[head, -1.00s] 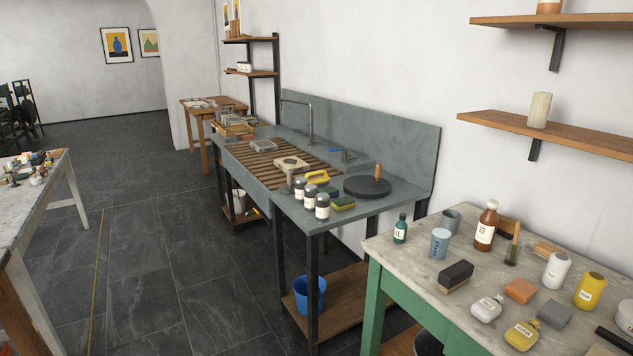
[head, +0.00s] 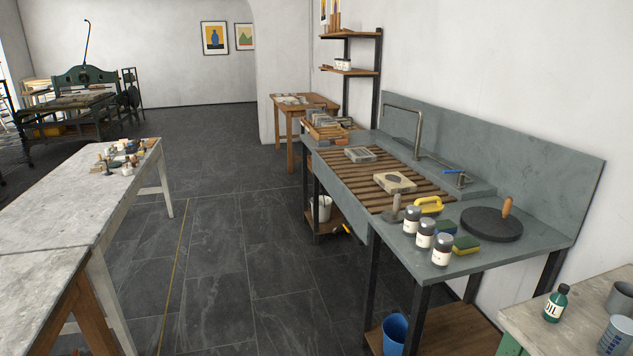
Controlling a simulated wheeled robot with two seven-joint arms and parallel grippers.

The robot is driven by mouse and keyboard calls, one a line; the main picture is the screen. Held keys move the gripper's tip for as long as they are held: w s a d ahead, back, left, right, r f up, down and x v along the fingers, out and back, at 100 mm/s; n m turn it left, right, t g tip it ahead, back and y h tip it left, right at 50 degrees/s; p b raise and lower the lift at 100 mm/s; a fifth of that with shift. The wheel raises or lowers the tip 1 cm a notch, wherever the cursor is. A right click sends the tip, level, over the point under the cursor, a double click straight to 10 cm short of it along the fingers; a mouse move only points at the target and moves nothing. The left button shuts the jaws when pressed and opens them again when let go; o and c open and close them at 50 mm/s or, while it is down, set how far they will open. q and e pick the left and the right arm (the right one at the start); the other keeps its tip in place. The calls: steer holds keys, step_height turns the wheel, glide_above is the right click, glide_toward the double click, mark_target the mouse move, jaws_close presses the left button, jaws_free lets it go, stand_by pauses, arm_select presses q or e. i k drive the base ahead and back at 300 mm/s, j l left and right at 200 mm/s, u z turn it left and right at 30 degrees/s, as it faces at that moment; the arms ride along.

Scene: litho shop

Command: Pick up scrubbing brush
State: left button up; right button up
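A yellow item with a looped handle (head: 430,205), which looks like a scrubbing brush, sits on the grey sink bench (head: 462,262) by the front right end of the wooden slats. Its underside is partly hidden and too small to make out. Neither of my grippers is in view.
Sponges (head: 466,246) and a round black slab with a wooden handle (head: 491,223) lie on the bench. A stone block (head: 395,182) rests on the slats (head: 352,178). A long pale table (head: 60,200) stands left; the dark floor (head: 225,230) between is clear.

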mark_target(430, 208)
steer(key=i+j+u, duration=0.1)
steer(key=i, duration=0.65)
steer(key=i+j, duration=0.1)
steer(key=i, duration=0.65)
steer(key=i+j+z, duration=0.1)
steer(key=i+z, duration=0.35)
steer(key=i+j+z, duration=0.3)
steer(key=z, duration=0.15)
steer(key=i+z, duration=0.2)
steer(key=z, duration=0.25)
steer(key=i+j+z, duration=0.1)
steer(key=z, duration=0.4)
steer(key=i+j+z, duration=0.15)
steer(key=z, duration=0.3)
steer(key=i+j+z, duration=0.2)
steer(key=z, duration=0.25)
steer(key=j+z, duration=0.3)
steer(key=z, duration=0.15)
steer(key=i+j+z, duration=0.25)
steer(key=z, duration=0.2)
steer(key=j, duration=0.1)
